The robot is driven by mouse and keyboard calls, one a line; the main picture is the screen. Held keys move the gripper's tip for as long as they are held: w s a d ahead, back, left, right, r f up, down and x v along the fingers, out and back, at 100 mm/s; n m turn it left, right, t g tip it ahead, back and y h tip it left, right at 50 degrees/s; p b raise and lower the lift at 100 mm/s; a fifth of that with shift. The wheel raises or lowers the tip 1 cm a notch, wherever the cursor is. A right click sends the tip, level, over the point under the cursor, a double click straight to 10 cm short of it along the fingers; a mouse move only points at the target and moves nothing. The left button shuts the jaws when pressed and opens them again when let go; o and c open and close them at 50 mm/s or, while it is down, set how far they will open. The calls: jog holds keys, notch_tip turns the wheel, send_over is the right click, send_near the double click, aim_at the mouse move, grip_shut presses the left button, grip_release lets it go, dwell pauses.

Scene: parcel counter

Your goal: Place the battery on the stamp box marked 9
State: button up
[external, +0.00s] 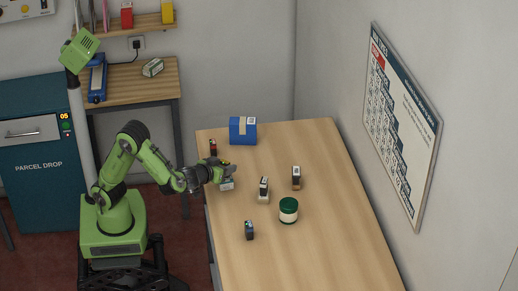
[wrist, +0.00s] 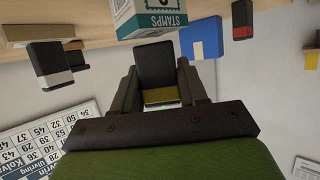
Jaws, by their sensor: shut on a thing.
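My gripper (wrist: 157,68) is shut on a black block with a gold-brown end (wrist: 158,62), which I take to be the battery. In the wrist view, which looks upside down, this stamp box (wrist: 150,22) shows the word STAMPS and part of a dark digit, cut off by the frame edge. The held block is close to the box's top; I cannot tell whether they touch.
A blue box (external: 242,131) stands at the back of the counter (external: 300,255). The counter's front right is clear.

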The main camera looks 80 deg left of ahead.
jog(key=shift+f, duration=0.3)
jog(key=shift+f, duration=0.2)
jog(key=o, duration=1.1)
jog(key=shift+r, duration=0.1)
